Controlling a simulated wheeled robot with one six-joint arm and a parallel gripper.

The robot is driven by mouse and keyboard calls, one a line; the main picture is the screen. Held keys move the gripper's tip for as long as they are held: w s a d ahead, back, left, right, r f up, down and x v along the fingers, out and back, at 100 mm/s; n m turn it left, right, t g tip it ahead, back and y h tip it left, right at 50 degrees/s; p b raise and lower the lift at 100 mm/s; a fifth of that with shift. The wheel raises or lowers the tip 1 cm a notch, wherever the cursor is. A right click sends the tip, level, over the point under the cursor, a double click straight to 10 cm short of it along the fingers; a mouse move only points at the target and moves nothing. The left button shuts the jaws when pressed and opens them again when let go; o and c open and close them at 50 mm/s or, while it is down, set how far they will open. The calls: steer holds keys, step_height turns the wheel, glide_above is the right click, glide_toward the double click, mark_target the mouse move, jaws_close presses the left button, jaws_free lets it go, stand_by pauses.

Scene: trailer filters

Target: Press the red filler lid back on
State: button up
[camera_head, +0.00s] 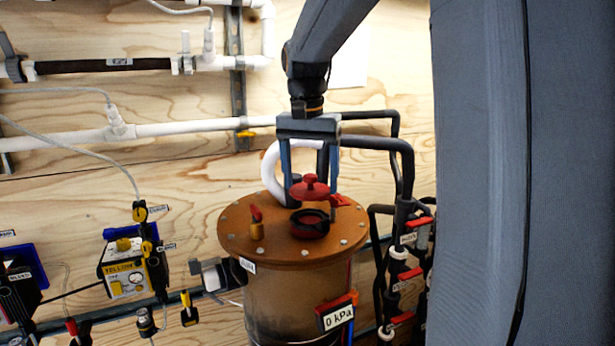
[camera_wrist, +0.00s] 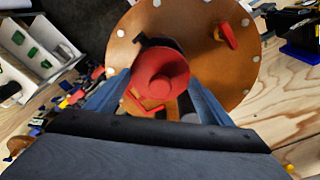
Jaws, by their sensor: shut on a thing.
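The red filler lid (camera_head: 310,188) is a round cap with a small knob on top. It is between the blue fingers of my gripper (camera_head: 311,194), which is shut on it. The lid is held above the filler opening (camera_head: 310,223), a red neck with a black ring on the brown tank top. A small gap shows between lid and neck in the head view. In the wrist view the lid (camera_wrist: 162,72) fills the space between the fingers and hides most of the opening. I cannot tell how well they line up.
The round brown tank top (camera_head: 245,228) has bolts around its rim and a red-handled valve (camera_head: 256,222) left of the filler. Dark pipes with red handles (camera_head: 410,275) stand at the right. A yellow instrument (camera_head: 125,270) is at the left. A 0 kPa display (camera_head: 337,316) is on the tank front.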

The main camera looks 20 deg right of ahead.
mark_target(309, 190)
steer(key=shift+f+b, duration=1.85)
steer(key=shift+f, duration=0.95)
steer(key=shift+a+r+p, duration=0.1)
steer(key=shift+p, duration=0.45)
steer(key=shift+f+p, duration=0.25)
steer(key=shift+p, duration=0.1)
stand_by(0.5)
steer(key=o, duration=1.1)
steer(key=shift+o, duration=0.6)
steer(key=shift+r, duration=0.15)
